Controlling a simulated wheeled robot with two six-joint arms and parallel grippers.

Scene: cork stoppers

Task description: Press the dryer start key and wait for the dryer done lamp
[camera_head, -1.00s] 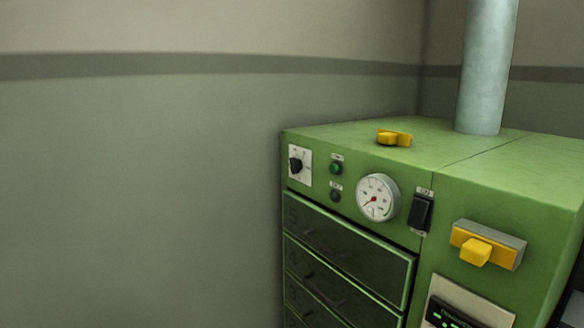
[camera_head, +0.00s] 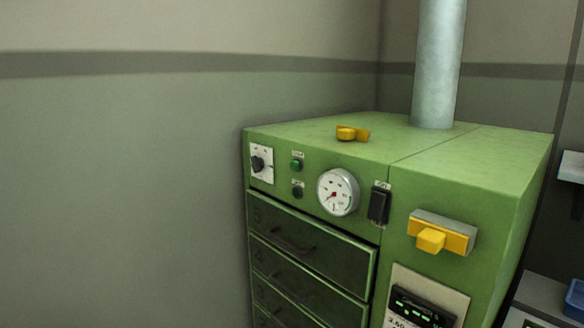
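The green dryer cabinet (camera_head: 480,165) stands right of centre. Its upper front panel carries a black rotary knob (camera_head: 257,164), a small green round button or lamp (camera_head: 296,165) with a label above it, and a dark round button or lamp (camera_head: 297,192) below that. The labels are too small to read, so I cannot tell which is the start key or the done lamp. A white dial gauge (camera_head: 338,192) with a red needle and a black rocker switch (camera_head: 379,206) are to their right. Neither of my grippers is in view.
A yellow handle-like part (camera_head: 352,133) is on the cabinet top, beside a grey pipe (camera_head: 437,70). A yellow latch (camera_head: 442,233) and a lit green display (camera_head: 421,308) are on the right front. Drawers (camera_head: 310,242) fill the lower left. A blue tray (camera_head: 575,297) sits at far right.

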